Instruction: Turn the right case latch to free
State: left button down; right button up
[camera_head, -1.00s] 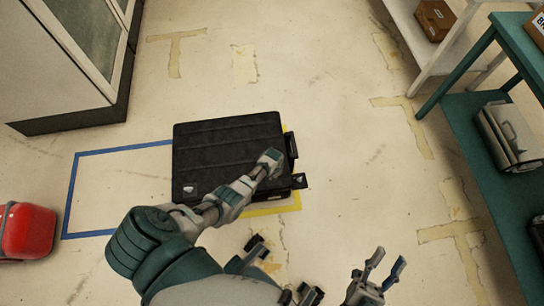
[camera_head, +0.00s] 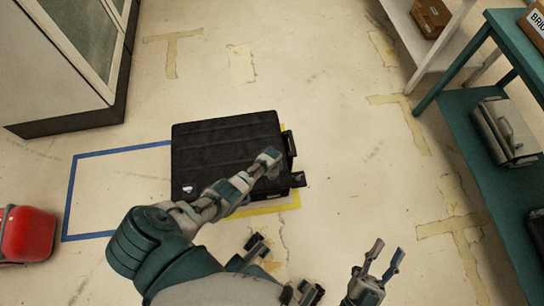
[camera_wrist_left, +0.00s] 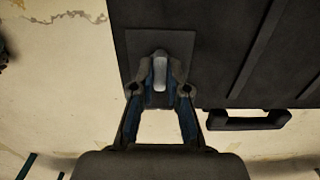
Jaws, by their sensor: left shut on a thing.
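The black case (camera_head: 225,145) lies flat on the floor, its dark handle (camera_head: 290,143) on the right edge. The right latch's dark plate (camera_head: 299,179) sticks out past the case's near right corner. In the left wrist view, my left gripper (camera_wrist_left: 160,82) is shut on the grey latch knob (camera_wrist_left: 160,67), which stands on the dark plate (camera_wrist_left: 135,45). The handle (camera_wrist_left: 247,121) is to the right there. In the head view my left wrist covers that corner and hides the fingertips. My right gripper (camera_head: 387,252) is open and empty above the floor, at lower right.
Blue tape (camera_head: 69,195) marks floor left of the case; yellow tape (camera_head: 270,209) runs under it. A red container (camera_head: 28,235) stands at left, a cabinet (camera_head: 60,60) behind. Teal shelving (camera_head: 480,140) stands at right. Floor beyond the case is clear.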

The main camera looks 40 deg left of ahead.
pick_arm(q)
jog(key=shift+a, duration=0.1)
jog(key=c, duration=1.2)
grip_release()
jog(key=shift+f, duration=0.1)
jog(key=shift+o, duration=0.2)
notch_tip(320, 180, up, 12)
